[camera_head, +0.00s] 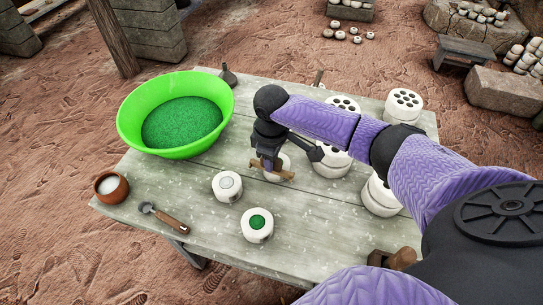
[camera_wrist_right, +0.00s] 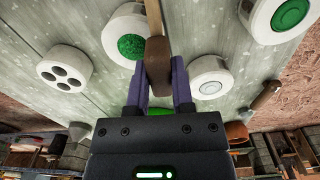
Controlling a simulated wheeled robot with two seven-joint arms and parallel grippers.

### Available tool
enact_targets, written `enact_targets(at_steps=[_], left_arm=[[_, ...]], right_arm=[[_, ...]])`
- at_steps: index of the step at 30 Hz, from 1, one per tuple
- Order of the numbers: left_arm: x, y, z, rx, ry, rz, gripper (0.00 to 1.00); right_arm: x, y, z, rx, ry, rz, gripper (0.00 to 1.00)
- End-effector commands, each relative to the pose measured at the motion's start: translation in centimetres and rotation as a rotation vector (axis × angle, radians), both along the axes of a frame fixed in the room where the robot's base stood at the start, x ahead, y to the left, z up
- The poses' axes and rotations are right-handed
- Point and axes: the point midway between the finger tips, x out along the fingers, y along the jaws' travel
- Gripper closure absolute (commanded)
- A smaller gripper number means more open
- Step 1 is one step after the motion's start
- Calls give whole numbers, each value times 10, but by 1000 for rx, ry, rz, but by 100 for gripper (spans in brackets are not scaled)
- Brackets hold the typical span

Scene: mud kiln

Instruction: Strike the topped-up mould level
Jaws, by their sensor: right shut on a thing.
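My right gripper (camera_head: 267,160) is over the middle of the table, shut on a wooden striking tool (camera_head: 272,169). In the right wrist view, the gripper (camera_wrist_right: 158,88) holds the tool's brown wood (camera_wrist_right: 156,52). A mould with a smooth green centre (camera_head: 257,225) and one with a pale disc on top (camera_head: 227,186) stand nearer the front. The left gripper is not in view.
A green basin (camera_head: 128,118) of green granules stands at the table's left. A clay pot (camera_head: 110,187) and a trowel (camera_head: 168,218) lie near the front left edge. Several holed white moulds (camera_head: 403,105) stand on the right, partly behind my arm.

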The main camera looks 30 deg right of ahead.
Motion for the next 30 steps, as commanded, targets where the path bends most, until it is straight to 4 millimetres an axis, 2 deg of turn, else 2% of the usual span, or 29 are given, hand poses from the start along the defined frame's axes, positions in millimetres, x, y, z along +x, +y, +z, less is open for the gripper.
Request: enact_targets(at_steps=[11,30], left_arm=[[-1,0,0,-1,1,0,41],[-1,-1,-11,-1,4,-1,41]], right_arm=[[1,-1,0,0,0,0,100],[16,-23,-1,-1,-1,-1,100]])
